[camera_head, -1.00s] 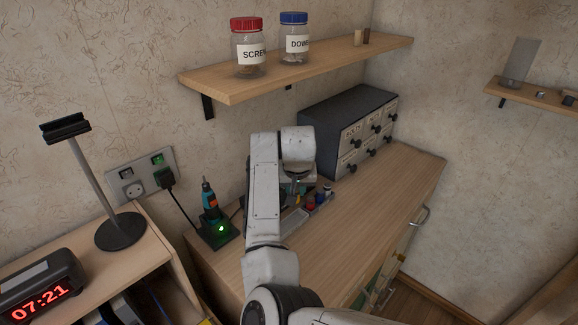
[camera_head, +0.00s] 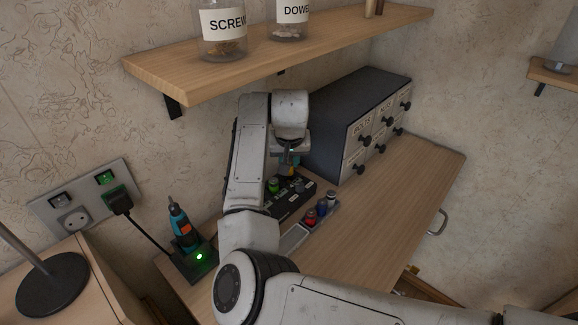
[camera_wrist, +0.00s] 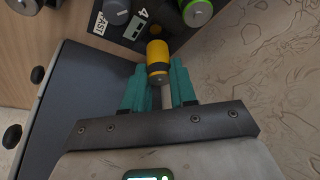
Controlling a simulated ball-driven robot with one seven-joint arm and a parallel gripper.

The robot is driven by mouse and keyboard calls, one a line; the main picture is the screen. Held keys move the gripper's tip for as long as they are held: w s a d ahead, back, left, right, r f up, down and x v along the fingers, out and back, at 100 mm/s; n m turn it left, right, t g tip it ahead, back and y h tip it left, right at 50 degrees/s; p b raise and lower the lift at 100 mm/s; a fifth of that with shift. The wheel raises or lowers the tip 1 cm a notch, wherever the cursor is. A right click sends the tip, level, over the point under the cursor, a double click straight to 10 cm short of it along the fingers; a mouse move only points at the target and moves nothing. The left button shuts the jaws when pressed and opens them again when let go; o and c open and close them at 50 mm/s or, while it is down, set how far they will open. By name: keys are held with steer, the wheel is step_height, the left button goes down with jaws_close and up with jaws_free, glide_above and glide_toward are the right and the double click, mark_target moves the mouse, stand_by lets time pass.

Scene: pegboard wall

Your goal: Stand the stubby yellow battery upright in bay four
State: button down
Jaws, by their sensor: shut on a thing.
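The stubby yellow battery (camera_wrist: 158,57) has a dark grey end and sits between the teal fingertips of my gripper (camera_wrist: 160,85), which is shut on it. In the wrist view it is close to the "4" label on the black charger (camera_wrist: 128,34). I cannot tell whether it touches the charger. In the head view my gripper (camera_head: 289,162) is over the back part of the charger (camera_head: 287,207), with a sliver of yellow below it. A green battery (camera_wrist: 197,11) and a grey battery (camera_wrist: 117,11) stand on the charger. My arm hides part of it.
A light tray (camera_head: 293,237) with red, blue and dark pieces (camera_head: 321,207) lies in front of the charger. A drawer cabinet (camera_head: 345,125) stands close to the right. A shelf (camera_head: 290,58) with jars hangs above. A teal driver (camera_head: 183,226) stands left. The right of the bench is clear.

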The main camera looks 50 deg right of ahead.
steer(key=shift+f+b, duration=1.2)
steer(key=shift+f, duration=0.25)
steer(key=shift+f, duration=0.15)
steer(key=c, duration=0.9)
jaws_free()
steer(key=v, duration=0.7)
steer(key=shift+r, duration=0.4)
